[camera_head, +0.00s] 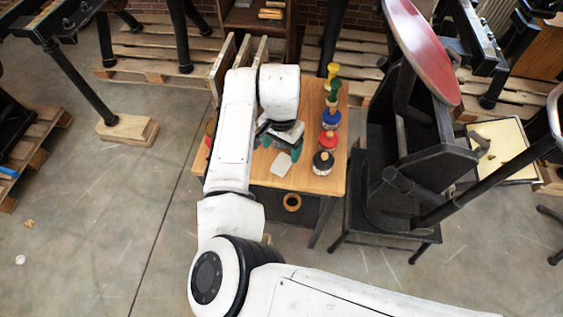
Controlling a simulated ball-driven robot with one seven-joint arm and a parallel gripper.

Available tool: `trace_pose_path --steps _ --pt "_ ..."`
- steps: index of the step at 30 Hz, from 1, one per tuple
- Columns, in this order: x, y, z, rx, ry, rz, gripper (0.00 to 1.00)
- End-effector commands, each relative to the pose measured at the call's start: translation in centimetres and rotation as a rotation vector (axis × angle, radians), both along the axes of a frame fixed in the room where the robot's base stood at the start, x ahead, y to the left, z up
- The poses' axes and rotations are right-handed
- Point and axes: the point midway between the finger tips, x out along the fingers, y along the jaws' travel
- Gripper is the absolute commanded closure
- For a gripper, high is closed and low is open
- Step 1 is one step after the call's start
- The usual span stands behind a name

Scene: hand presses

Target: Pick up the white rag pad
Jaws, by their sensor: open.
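The white rag pad (281,164) is a small pale, roughly square piece lying on the wooden table (262,178), near its front edge. My gripper (281,146) is over the table, just beyond the pad in the picture. It is open, with teal parts showing at its end, and it does not hold the pad. The exact height of my gripper above the table cannot be told.
A row of colored containers stands along the table's right side, among them a blue one (330,119), a red one (327,140) and a black one (323,163). A black press with a red disc (424,50) stands close on the right.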

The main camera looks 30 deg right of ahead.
Motion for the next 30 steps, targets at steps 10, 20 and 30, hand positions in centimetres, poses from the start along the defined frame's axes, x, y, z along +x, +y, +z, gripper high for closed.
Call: trace_pose_path --steps 10,20,30 --pt "0.0 -0.1 -3.4 0.001 0.001 0.0 0.21" --pt "0.6 -0.5 -7.5 0.001 0.003 0.003 0.21" --pt "0.7 -0.4 -8.4 0.002 0.0 0.001 0.21"
